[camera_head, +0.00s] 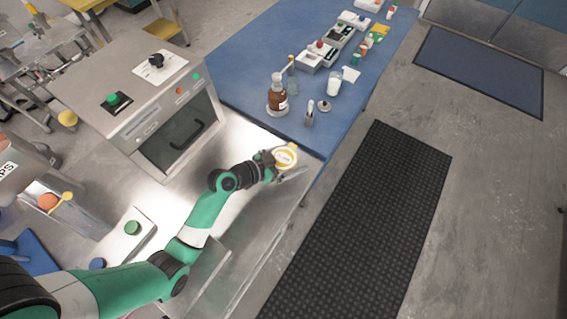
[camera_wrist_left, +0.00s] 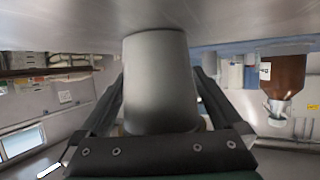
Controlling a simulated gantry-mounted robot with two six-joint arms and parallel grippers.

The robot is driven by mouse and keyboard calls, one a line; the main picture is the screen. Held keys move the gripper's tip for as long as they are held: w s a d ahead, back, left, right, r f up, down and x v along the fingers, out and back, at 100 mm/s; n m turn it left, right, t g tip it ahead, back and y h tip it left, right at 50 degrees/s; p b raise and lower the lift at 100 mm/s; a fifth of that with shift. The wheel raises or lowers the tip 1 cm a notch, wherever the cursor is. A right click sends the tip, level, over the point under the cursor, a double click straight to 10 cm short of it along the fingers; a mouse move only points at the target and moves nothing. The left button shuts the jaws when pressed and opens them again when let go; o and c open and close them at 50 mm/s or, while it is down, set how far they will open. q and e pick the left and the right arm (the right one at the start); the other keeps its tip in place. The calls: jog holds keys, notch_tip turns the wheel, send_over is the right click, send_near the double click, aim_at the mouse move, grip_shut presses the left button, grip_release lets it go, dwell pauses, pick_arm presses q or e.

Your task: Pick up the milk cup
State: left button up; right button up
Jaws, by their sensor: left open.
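The milk cup (camera_head: 286,156) shows from above in the head view as a pale round top with a yellowish ring, near the right edge of the shiny metal worktop. In the left wrist view, which appears upside down, it is a plain grey cylinder (camera_wrist_left: 160,80) standing on the worktop. My left gripper (camera_head: 281,166) is open, with its dark fingers on both sides of the cup. Whether the fingers touch it I cannot tell. My right gripper is not in view.
A brown bottle (camera_head: 277,97) stands on the blue bench (camera_head: 240,62) beyond the cup; it also shows in the wrist view (camera_wrist_left: 284,76). A white cup (camera_head: 334,84) and several small items stand farther back. A metal machine (camera_head: 150,95) stands left of the gripper.

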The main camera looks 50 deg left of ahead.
aim_at(291, 154)
pick_arm(q)
jog(key=c, duration=1.3)
jog(key=shift+r, duration=0.1)
jog(key=shift+s+r+p, duration=0.1)
jog(key=shift+r+p, duration=0.25)
jog(key=shift+r, duration=0.1)
notch_tip(291, 154, up, 3)
jog(key=shift+s+f+p, duration=0.1)
jog(key=shift+p, duration=0.6)
jog(key=s+r+p, duration=0.1)
jog(key=r, duration=0.1)
jog(key=s+d+r+p, duration=0.2)
jog(key=s+r, duration=0.1)
jog(key=shift+s+d+r, duration=0.1)
jog(key=shift+d+r, duration=0.05)
jog(key=shift+r, duration=0.2)
jog(key=s+d+r+p, duration=0.2)
jog(key=s+d+r, duration=0.1)
jog(key=s, duration=0.5)
jog(key=shift+d+r, duration=0.25)
jog(key=shift+d, duration=0.35)
